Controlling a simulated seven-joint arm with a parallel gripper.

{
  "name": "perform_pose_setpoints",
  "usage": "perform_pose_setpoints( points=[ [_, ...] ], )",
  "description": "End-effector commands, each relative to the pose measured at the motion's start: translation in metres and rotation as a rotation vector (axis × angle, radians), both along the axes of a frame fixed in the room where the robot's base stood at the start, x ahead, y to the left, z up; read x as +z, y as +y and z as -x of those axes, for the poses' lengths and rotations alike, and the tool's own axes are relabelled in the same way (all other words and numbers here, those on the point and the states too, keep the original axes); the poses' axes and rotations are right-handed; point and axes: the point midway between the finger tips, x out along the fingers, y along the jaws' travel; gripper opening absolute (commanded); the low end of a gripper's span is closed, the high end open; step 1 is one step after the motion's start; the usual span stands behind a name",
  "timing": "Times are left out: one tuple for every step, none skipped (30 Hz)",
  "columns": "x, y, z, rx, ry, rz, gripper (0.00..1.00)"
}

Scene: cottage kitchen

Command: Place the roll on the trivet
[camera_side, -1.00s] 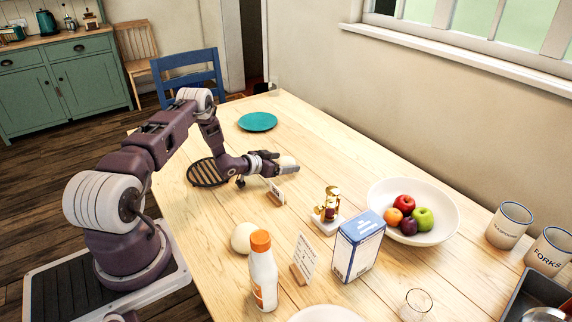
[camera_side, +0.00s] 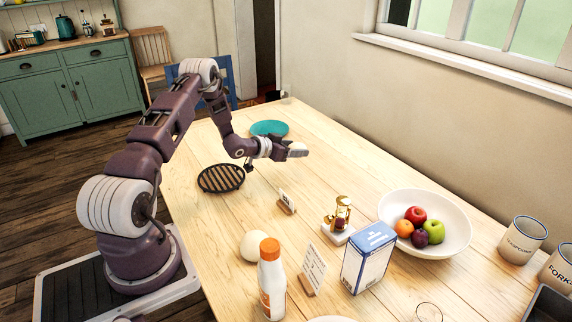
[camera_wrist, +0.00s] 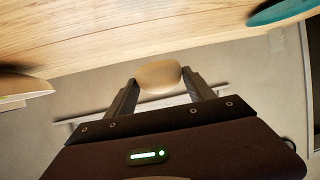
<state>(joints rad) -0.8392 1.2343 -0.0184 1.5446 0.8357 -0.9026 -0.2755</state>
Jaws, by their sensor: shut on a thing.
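My gripper (camera_side: 290,151) is shut on a tan rounded roll (camera_wrist: 158,76), which sits between the fingertips in the wrist view. In the side view the roll (camera_side: 298,149) shows as a pale shape at the finger ends, held above the table. The trivet (camera_side: 221,178), a dark slatted oval, lies bare on the table near my arm, to the left of and lower in the picture than the gripper. I cannot make out the trivet in the wrist view.
A teal plate (camera_side: 269,128) lies behind the gripper. Table around the trivet is clear.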

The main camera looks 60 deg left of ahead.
Motion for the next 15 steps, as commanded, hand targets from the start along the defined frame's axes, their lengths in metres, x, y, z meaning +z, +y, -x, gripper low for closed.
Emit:
perform_pose_setpoints(
  points=[
    [0.005,0.001,0.002,0.017,0.001,0.001,0.39],
    [0.007,0.002,0.005,0.035,0.002,0.001,0.39],
    [0.008,0.004,0.009,0.069,0.003,0.002,0.39],
    [0.008,0.007,0.014,0.100,0.004,0.002,0.39],
    [0.009,0.010,0.019,0.140,0.005,0.002,0.39],
    [0.009,0.017,0.029,0.200,0.006,0.001,0.39],
    [0.009,0.022,0.037,0.251,0.006,0.002,0.39],
    [0.009,0.029,0.047,0.308,0.007,0.001,0.39],
    [0.009,0.039,0.062,0.389,0.007,0.000,0.39],
    [0.009,0.046,0.074,0.452,0.007,0.000,0.39],
    [0.010,0.054,0.087,0.513,0.006,-0.001,0.39],
    [0.011,0.064,0.104,0.592,0.005,-0.003,0.39],
    [0.012,0.071,0.118,0.649,0.005,-0.002,0.39],
    [0.013,0.077,0.132,0.705,0.003,-0.002,0.39],
    [0.015,0.085,0.151,0.772,0.003,-0.003,0.39]
  ],
)
